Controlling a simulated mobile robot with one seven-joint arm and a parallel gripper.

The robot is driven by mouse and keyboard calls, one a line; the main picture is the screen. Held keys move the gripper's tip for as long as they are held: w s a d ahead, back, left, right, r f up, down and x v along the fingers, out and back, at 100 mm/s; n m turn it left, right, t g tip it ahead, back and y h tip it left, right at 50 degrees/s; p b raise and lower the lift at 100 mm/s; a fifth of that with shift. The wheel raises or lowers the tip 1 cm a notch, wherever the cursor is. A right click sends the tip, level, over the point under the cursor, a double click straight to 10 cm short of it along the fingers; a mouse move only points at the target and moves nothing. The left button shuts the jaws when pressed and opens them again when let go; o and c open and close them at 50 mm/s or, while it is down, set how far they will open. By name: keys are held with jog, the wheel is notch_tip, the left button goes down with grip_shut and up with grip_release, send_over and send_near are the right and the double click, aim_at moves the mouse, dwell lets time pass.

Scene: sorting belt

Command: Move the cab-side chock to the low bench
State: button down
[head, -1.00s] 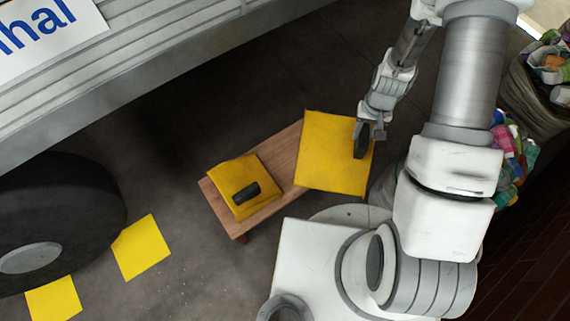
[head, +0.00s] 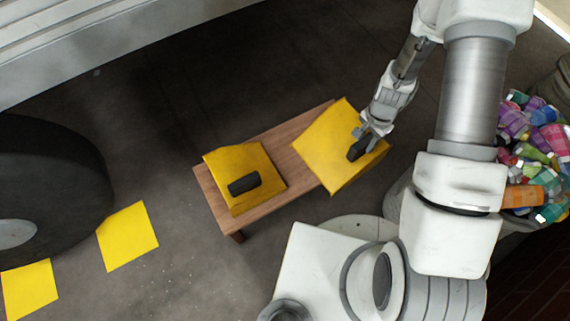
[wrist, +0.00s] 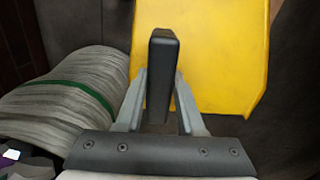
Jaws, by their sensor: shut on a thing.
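A yellow chock (head: 335,150) with a black handle (head: 357,150) is in my gripper (head: 366,142), at the right end of the low wooden bench (head: 222,208). In the wrist view the fingers (wrist: 160,105) are shut on the black handle, with the yellow chock (wrist: 215,50) beyond. The held chock overlaps the bench end in the head view; I cannot tell whether it touches the top. A second yellow chock (head: 262,166) with a black handle rests on the bench's left part. I cannot tell from these frames which chock was cab-side.
A truck's big black tyre (head: 60,170) stands at left, with two yellow floor patches (head: 128,237) near it. The truck's side (head: 90,45) runs along the top left. A sack of crushed cans (head: 540,140) is at right, near my arm. Open grey floor lies behind the bench.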

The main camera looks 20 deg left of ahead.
aim_at(343, 125)
jog(key=shift+w+a+f+m+b, duration=0.15)
jog(key=shift+f+m+b, duration=0.2)
jog(key=shift+f, duration=0.3)
jog(key=shift+a+f+m+b, duration=0.15)
jog(key=shift+f+m+b, duration=0.15)
jog(key=shift+f, duration=0.35)
jog(key=w+a+f+b, duration=0.1)
jog(key=w+a+f, duration=0.1)
jog(key=w, duration=0.1)
jog(key=w+a+f+b, duration=0.1)
jog(key=w+a+f, duration=0.1)
jog(key=w, duration=0.1)
jog(key=w+a+f+b, duration=0.2)
jog(key=w+f, duration=0.1)
jog(key=w, duration=0.1)
jog(key=shift+f+b, duration=0.75)
jog(key=shift+f, duration=1.3)
jog(key=c, duration=0.5)
grip_release()
jog(key=shift+f, duration=0.1)
